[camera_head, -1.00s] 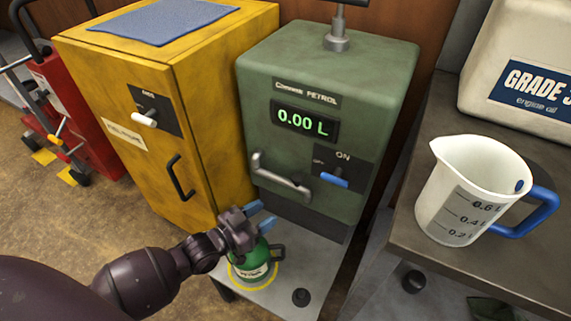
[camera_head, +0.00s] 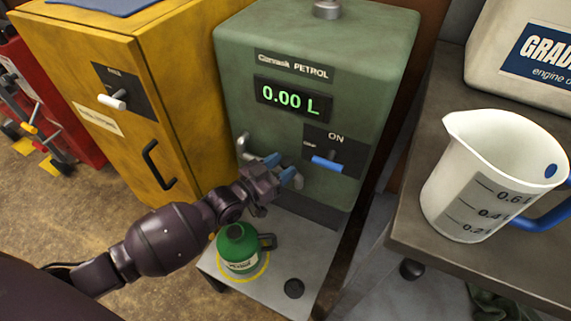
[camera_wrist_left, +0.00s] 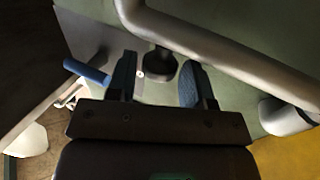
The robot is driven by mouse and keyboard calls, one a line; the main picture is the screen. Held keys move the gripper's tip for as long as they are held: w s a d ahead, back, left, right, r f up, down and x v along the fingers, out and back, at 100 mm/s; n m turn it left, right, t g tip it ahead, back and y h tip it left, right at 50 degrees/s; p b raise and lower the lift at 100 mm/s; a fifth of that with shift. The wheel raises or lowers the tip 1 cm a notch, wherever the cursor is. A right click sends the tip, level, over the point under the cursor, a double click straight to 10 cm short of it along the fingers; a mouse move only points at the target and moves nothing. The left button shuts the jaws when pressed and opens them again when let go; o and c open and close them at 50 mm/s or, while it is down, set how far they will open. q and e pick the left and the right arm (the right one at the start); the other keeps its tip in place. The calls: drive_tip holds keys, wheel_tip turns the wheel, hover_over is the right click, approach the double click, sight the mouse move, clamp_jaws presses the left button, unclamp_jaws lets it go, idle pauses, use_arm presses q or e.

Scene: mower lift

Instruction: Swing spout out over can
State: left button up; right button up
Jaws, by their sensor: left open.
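The green petrol dispenser (camera_head: 330,60) reads 0.00 L, with a blue-handled switch (camera_head: 327,164) beside the word ON. Its grey metal spout (camera_head: 243,146) is on the lower front, mostly hidden behind my left gripper (camera_head: 281,168) in the head view. In the left wrist view the spout (camera_wrist_left: 220,45) runs as a bent tube just beyond the open fingers. A dark round piece (camera_wrist_left: 160,63) shows between the fingers; I cannot tell what it belongs to. The gripper holds nothing. The green can (camera_head: 238,245) stands upright below the gripper. My right gripper is out of view.
A yellow cabinet (camera_head: 175,80) stands close on the left. On the right, a bench (camera_head: 420,190) holds a white measuring jug (camera_head: 490,180) and an oil container (camera_head: 500,60).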

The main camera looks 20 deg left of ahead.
use_arm(q)
drive_tip(key=shift+w+d, duration=0.25)
drive_tip(key=shift+w, duration=0.3)
clamp_jaws()
drive_tip(key=shift+s, duration=0.1)
